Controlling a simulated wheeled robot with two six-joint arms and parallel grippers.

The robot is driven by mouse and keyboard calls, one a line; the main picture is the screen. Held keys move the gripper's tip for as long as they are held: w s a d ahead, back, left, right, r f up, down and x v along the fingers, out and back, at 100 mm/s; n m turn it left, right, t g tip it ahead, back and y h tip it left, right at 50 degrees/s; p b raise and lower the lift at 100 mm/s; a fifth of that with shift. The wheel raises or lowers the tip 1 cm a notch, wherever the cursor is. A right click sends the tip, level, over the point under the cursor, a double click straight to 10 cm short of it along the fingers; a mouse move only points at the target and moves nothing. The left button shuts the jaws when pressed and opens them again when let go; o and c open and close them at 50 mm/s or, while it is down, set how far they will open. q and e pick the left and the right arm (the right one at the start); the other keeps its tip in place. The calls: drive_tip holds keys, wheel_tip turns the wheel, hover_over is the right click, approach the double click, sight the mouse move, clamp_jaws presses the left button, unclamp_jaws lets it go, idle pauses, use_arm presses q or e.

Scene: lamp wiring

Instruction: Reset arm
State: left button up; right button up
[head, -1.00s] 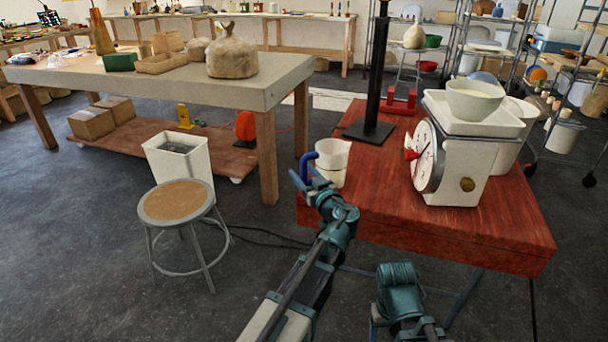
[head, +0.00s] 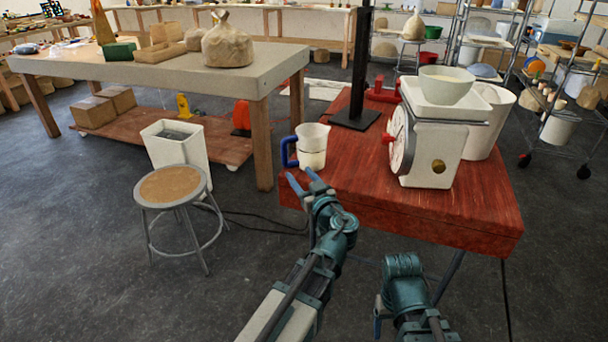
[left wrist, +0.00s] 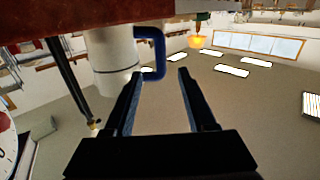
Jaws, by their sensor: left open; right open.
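My left gripper (head: 300,181) is open and empty, just in front of the red table's near left edge. A white pitcher (head: 313,146) with a blue handle (head: 287,152) stands upright on the table just beyond the fingertips. In the left wrist view the open fingers (left wrist: 155,85) point toward the pitcher (left wrist: 112,60), and its blue handle (left wrist: 158,50) shows between them, apart from both. My right arm shows low in the head view, and its gripper (head: 378,318) is mostly hidden, so its opening is not visible.
The red table (head: 450,212) holds a white dial scale (head: 432,140) with a bowl (head: 446,84) on top and a black post (head: 357,70). A stool (head: 172,185) and a white bin (head: 178,145) stand on the floor at left.

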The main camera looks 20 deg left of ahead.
idle(0.3)
use_arm(q)
drive_tip(key=s+d+m+g+h+p, duration=1.1)
drive_tip(key=s+d+p, duration=0.7)
drive_tip(key=s+p, duration=0.4)
drive_tip(key=shift+s+d+m+g, duration=0.2)
drive_tip(key=shift+s+m+g, duration=0.25)
drive_tip(key=shift+m+g, duration=0.65)
